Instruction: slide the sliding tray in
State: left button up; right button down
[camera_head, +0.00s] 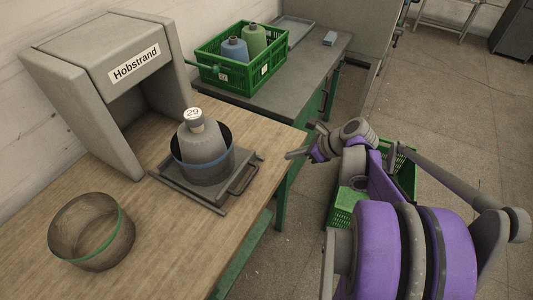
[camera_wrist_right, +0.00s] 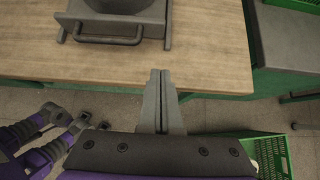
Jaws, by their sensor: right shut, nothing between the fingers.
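The sliding tray (camera_head: 232,202) is a flat grey plate on the wooden table, out in front of the grey Hobstrand machine (camera_head: 98,75). Its bar handle (camera_head: 243,179) faces the table edge; the handle also shows in the right wrist view (camera_wrist_right: 108,40). A dark pot with a blue rim (camera_head: 207,172) stands on the tray, with a grey cone labelled 29 (camera_head: 200,140) upright in it. My right gripper (camera_head: 291,155) is shut and empty, beyond the table edge and apart from the handle. In the wrist view its fingers (camera_wrist_right: 160,76) point at the table, right of the handle. My left gripper does not show.
A green crate (camera_head: 216,77) with two cones stands on the grey bench behind. Another green crate (camera_head: 342,212) is below my right arm. The wood between tray and basket is clear.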

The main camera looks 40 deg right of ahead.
aim_at(255, 157)
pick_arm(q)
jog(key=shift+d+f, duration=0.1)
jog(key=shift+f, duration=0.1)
pick_arm(e)
jog(key=x, duration=0.8)
jog(key=shift+w+f, duration=0.15)
jog(key=shift+f, duration=0.1)
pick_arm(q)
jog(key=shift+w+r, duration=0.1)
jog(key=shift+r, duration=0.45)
pick_arm(e)
jog(key=w, duration=0.1)
jog(key=w+a, duration=0.1)
jog(key=w, duration=0.1)
jog(key=shift+a, duration=0.2)
pick_arm(q)
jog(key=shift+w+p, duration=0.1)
jog(key=shift+p, duration=0.2)
pick_arm(e)
jog(key=shift+w+a+f, duration=0.1)
jog(key=shift+w+a, duration=0.05)
jog(key=shift+w, duration=0.35)
